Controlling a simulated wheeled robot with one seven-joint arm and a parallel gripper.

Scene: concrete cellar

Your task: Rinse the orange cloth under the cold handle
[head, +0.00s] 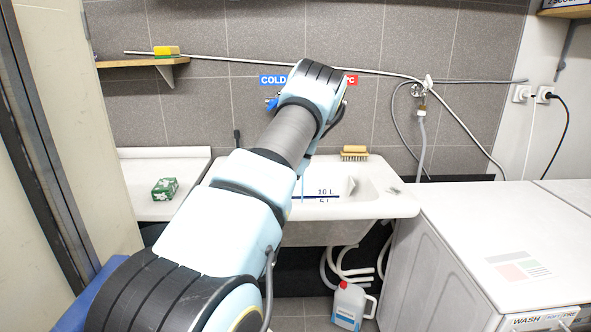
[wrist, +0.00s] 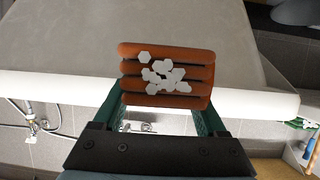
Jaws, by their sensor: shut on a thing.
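The orange cloth (wrist: 195,71) is folded in several ridges in the wrist view, with a cluster of white hexagonal patches on it. My gripper (wrist: 163,104) is shut on it, with a green finger at each side. In the head view my arm reaches over the sink (head: 390,205) and hides the gripper and cloth. The COLD label (head: 272,80) is on the wall, with a blue handle (head: 271,104) below it, left of my arm. The tap spout is hidden by my arm. A thin bluish vertical line (head: 302,188) shows over the basin, perhaps water.
A scrubbing brush (head: 354,153) lies on the sink's back rim. A green box (head: 165,188) is on the left counter, and a yellow sponge (head: 166,52) on the shelf. A white machine (head: 470,240) stands right of the sink. A jug (head: 350,305) is on the floor.

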